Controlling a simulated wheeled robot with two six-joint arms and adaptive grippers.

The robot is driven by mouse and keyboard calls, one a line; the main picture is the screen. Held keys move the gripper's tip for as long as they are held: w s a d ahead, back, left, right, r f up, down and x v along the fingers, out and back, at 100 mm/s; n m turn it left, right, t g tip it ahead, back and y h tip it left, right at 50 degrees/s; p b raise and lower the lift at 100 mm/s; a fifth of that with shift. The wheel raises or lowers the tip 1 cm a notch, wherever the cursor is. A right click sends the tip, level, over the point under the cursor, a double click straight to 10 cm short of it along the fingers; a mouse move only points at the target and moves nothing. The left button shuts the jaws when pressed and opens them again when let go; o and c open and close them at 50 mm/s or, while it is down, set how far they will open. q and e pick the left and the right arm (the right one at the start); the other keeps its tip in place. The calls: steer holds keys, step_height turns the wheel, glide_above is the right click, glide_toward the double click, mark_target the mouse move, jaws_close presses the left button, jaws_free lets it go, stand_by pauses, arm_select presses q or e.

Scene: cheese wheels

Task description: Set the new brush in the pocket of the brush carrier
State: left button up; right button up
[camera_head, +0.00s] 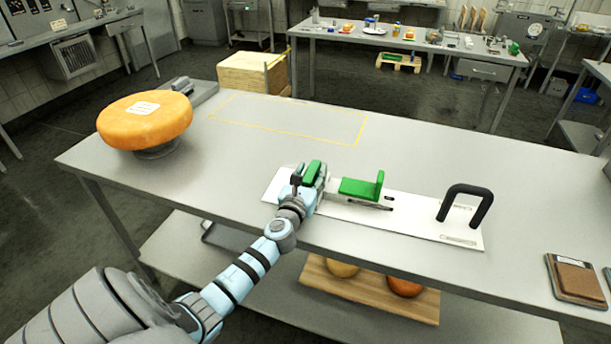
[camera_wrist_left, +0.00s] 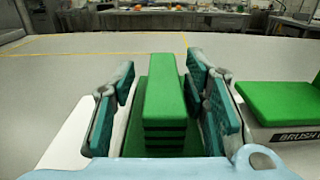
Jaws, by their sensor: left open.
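The brush carrier (camera_head: 418,222) is a long white plate with a black loop handle (camera_head: 465,205) at its right end. A green L-shaped piece (camera_head: 360,189) is on its middle; it also shows in the left wrist view (camera_wrist_left: 285,103), beside lettering starting "BRUSH". My left gripper (camera_head: 311,178) is open over the plate's left end. In the left wrist view a green block (camera_wrist_left: 166,90) with dark stripes on its near face stands between the spread pads, with gaps on both sides. I cannot tell which green piece is the new brush. The pocket cannot be made out. My right gripper is out of view.
An orange cheese wheel (camera_head: 145,121) rests on a dark stand at the table's left end. A yellow outlined area (camera_head: 290,118) behind the carrier is empty. A brown pad (camera_head: 578,280) lies at the right. Round cheeses (camera_head: 404,287) sit on a board below.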

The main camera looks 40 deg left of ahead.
arm_select(q)
steer(key=p+v, duration=0.1)
steer(key=v, duration=1.1)
